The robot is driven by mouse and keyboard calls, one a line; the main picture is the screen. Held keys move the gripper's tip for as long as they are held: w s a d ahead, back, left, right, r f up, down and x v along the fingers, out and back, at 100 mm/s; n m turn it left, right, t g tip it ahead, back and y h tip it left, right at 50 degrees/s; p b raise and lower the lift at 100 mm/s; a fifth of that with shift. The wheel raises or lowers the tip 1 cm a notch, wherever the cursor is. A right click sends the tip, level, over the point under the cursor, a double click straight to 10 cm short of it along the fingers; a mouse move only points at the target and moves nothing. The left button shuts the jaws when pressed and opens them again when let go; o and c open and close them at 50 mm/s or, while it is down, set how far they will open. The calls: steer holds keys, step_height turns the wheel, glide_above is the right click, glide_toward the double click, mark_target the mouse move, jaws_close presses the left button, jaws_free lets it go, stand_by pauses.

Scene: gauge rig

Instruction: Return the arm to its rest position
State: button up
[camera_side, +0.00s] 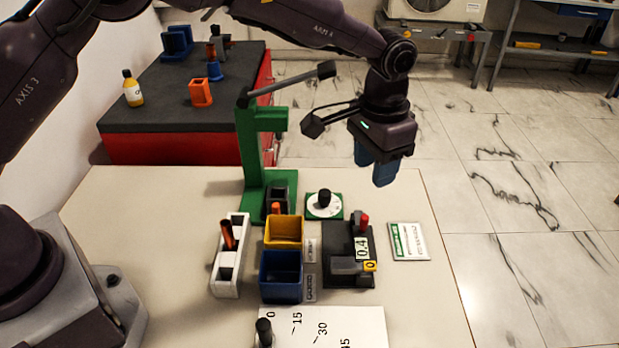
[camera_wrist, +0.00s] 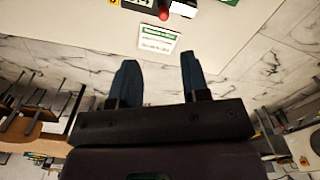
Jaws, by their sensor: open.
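My gripper (camera_side: 375,172) hangs in the air above the back right part of the white table (camera_side: 150,215), its blue fingers pointing down. In the wrist view my gripper (camera_wrist: 157,78) shows two blue fingers spread apart with nothing between them. It is open and empty, apart from every object on the table. My arm arches over from the left of the side view.
Below stand a green stand (camera_side: 252,150) with a black lever, a dial (camera_side: 324,204), a dark gauge (camera_side: 345,255), yellow (camera_side: 283,231) and blue (camera_side: 281,275) bins, a white holder (camera_side: 230,255) and a card (camera_side: 409,241). A dark bench (camera_side: 150,120) is behind.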

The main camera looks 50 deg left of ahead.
steer(key=s+a+r+n+t, duration=0.1)
steer(key=s+a+r+t, duration=0.1)
steer(key=s+a+r, duration=0.3)
steer(key=s+a+r+n+t, duration=0.1)
steer(key=s+a+r, duration=0.5)
steer(key=s, duration=0.8)
steer(key=s+a+r+n+t, duration=0.1)
steer(key=s+a+r+t, duration=0.1)
steer(key=s+a+r, duration=0.3)
steer(key=s+a, duration=0.3)
steer(key=s, duration=0.1)
steer(key=shift+s+a+r+n+t, duration=0.2)
steer(key=shift+a+n+t, duration=0.1)
steer(key=shift+a+n, duration=0.1)
stand_by(0.9)
